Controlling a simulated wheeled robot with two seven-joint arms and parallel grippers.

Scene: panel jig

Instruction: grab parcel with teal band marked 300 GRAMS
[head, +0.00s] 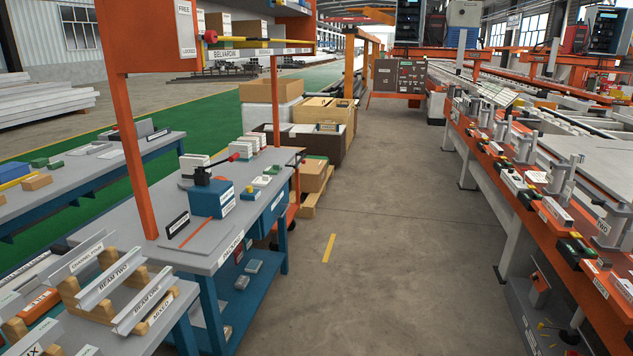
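No parcel with a readable 300 GRAMS mark shows in the head view. Neither of my grippers is in view.
The blue bench (150,236) also bears a blue box (212,199) and white blocks. Beams on wooden stands (112,284) are at lower left. An orange-fronted line (560,232) runs along the right. The concrete aisle (375,240) between is clear.

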